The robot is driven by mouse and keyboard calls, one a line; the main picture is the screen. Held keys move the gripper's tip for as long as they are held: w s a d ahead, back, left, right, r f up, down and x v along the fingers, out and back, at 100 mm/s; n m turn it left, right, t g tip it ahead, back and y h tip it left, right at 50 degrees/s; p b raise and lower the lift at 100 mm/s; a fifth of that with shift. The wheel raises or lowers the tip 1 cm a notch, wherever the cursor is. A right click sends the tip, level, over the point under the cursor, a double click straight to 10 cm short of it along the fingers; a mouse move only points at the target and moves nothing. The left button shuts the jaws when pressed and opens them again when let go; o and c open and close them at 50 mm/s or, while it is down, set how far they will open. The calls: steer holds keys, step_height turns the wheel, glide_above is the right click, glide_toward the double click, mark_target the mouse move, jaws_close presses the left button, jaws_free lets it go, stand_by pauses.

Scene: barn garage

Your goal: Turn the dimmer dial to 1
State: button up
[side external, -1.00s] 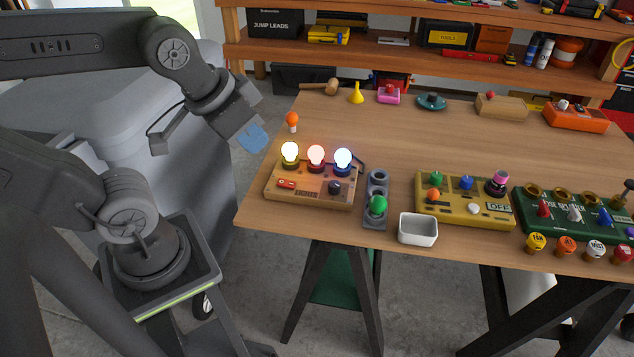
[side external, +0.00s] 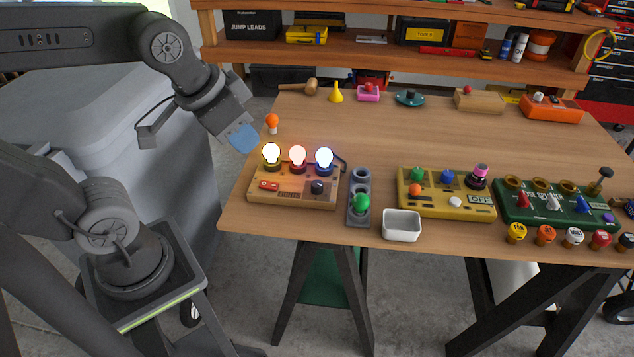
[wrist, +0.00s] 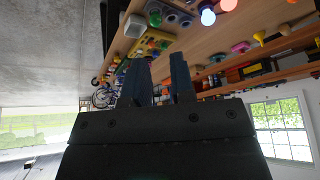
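The dimmer dial is a small dark knob (side external: 317,187) at the right end of the wooden lights board (side external: 292,201). Its setting is too small to read. Three bulbs are lit along the back of that board: yellowish (side external: 271,153), reddish (side external: 297,155) and bluish (side external: 324,158). My gripper (side external: 241,138) hangs above and left of the board in the side view, apart from it. In the wrist view my gripper's two blue fingers (wrist: 161,82) stand apart with nothing held between them.
Right of the board stand a grey holder with a green bulb (side external: 361,202), a white bin (side external: 402,226), a yellow box (side external: 440,205) and a green box (side external: 545,212). A loose orange bulb (side external: 272,121) stands behind the board.

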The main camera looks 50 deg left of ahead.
mark_target(318, 183)
steer(key=o, duration=0.6)
steer(key=w+a+f+m, duration=0.1)
steer(key=w, duration=0.2)
steer(key=w+f+m+g, duration=0.1)
steer(key=w, duration=0.3)
steer(key=w+a+f+m+g, duration=0.1)
steer(key=w, duration=0.2)
steer(key=shift+w+a+m, duration=0.15)
steer(key=shift+a+m, duration=0.15)
steer(key=shift+a, duration=0.05)
steer(key=w+a+f+m+g, duration=0.1)
steer(key=w+f, duration=0.2)
steer(key=w+a+f+m+g, duration=0.1)
steer(key=w+a+f, duration=0.1)
steer(key=w+f, duration=0.1)
steer(key=w+a+f+m+g, duration=0.1)
steer(key=w+f, duration=0.2)
steer(key=shift+w+a+f+m, duration=0.15)
steer(key=shift+w+f+m, duration=0.15)
steer(key=shift+m, duration=0.1)
steer(key=f, duration=1.4)
steer(key=shift+w+a+f, duration=0.1)
steer(key=shift+w+a, duration=0.15)
steer(key=c, duration=0.9)
